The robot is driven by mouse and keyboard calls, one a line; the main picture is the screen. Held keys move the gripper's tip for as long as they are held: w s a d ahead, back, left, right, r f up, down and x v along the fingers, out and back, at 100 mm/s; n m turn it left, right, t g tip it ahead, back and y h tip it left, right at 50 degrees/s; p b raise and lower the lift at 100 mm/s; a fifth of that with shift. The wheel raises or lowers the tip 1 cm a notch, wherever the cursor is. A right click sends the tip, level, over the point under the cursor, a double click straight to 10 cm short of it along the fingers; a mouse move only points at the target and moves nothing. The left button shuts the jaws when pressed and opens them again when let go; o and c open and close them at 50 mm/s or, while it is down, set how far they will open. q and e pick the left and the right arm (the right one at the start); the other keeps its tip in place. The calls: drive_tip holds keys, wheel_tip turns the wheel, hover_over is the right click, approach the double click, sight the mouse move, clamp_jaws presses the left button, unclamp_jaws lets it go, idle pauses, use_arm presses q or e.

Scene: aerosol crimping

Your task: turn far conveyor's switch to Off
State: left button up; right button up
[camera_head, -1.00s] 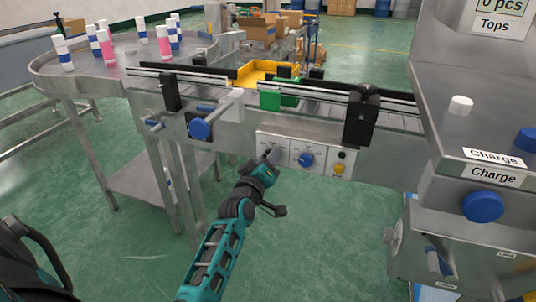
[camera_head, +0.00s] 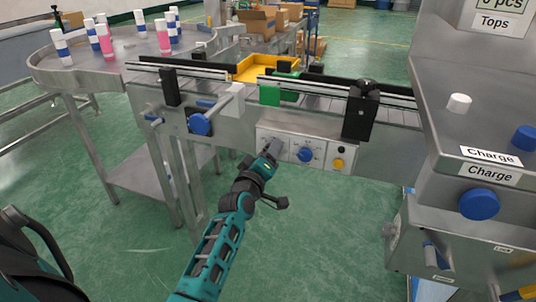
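The conveyor (camera_head: 225,125) runs across the middle, with a pale control panel (camera_head: 322,155) on its front side. The panel carries a blue knob (camera_head: 305,154), a black button (camera_head: 341,149) and a yellow button (camera_head: 338,163). My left gripper (camera_head: 273,147) is at the left part of the panel and covers whatever control sits there. Its fingers look close together, but whether they hold a knob is hidden. The panel's small labels are too small to read. My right gripper is not in view.
A round metal table (camera_head: 135,65) with several cans stands at the left. A grey machine with a blue knob (camera_head: 479,204) fills the right. Open green floor lies below the panel.

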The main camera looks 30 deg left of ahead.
use_arm(q)
drive_tip(key=shift+o, duration=0.5)
drive_tip(key=shift+s, duration=0.1)
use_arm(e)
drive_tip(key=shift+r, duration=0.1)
use_arm(q)
drive_tip(key=p+v, duration=0.5)
drive_tip(key=v, duration=0.7)
drive_tip(key=shift+s, duration=0.4)
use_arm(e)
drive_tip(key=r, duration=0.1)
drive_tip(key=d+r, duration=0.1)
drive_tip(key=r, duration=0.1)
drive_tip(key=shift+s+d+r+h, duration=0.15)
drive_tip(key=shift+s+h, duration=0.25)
use_arm(q)
drive_tip(key=shift+d+f, duration=0.1)
drive_tip(key=s+d+f+m+g+h, duration=0.6)
drive_tip(key=s+d+f+m, duration=0.5)
drive_tip(key=s+d+m, duration=0.2)
drive_tip(key=d+m, duration=0.1)
drive_tip(key=m, duration=0.1)
drive_tip(key=shift+f+m+g, duration=0.3)
drive_tip(key=shift+f, duration=0.1)
